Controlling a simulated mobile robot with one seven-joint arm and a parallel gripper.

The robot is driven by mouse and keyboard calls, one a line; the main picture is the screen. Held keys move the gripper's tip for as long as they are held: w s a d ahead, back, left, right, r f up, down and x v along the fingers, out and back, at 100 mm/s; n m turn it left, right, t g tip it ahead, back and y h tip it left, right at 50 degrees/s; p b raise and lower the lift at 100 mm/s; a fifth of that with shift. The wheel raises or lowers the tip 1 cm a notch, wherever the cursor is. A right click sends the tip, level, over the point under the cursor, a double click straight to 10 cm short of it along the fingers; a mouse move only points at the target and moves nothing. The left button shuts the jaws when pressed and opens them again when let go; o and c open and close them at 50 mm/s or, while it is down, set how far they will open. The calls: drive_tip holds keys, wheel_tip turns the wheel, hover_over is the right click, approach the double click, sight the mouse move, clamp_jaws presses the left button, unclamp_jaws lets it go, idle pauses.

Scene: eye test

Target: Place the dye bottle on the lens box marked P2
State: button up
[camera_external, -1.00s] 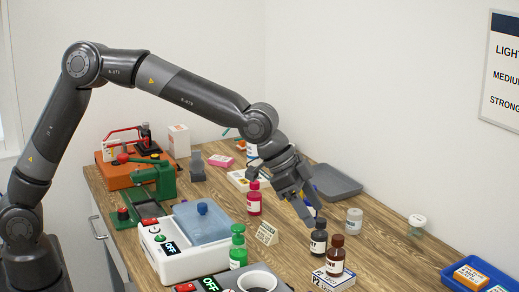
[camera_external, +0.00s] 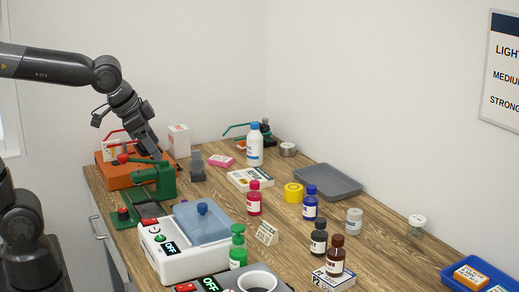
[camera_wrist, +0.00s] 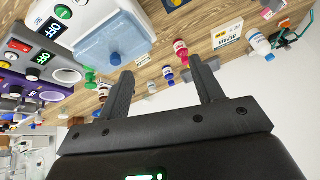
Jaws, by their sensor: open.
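Several small capped bottles stand on the wooden bench; I cannot tell by label which is the dye bottle. A brown bottle (camera_external: 335,255) appears to stand upright on a white box (camera_external: 333,281) at the front, whose marking ends in 2 and seems to be P2. A black bottle (camera_external: 318,238) stands just left behind it. A blue bottle (camera_external: 310,204), a red-pink bottle (camera_external: 254,198) and a green bottle (camera_external: 238,247) stand apart. My gripper (camera_external: 153,152) is far away at the back left, above the orange device. In the wrist view my gripper (camera_wrist: 163,85) is open and empty.
An orange device (camera_external: 122,178) and a green press (camera_external: 155,182) lie close to my gripper. A white machine with a blue lid (camera_external: 200,222) fills the left front. A grey tray (camera_external: 335,181), a yellow roll (camera_external: 293,192) and a blue tray (camera_external: 485,268) stand farther right.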

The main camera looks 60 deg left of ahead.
drive_tip(key=s+a+f+n, duration=0.2)
drive_tip(key=s+a, duration=0.4)
drive_tip(key=s, duration=0.5)
drive_tip(key=shift+s+f+n, duration=0.25)
drive_tip(key=shift+f+n, duration=0.15)
drive_tip(key=shift+f, duration=0.35)
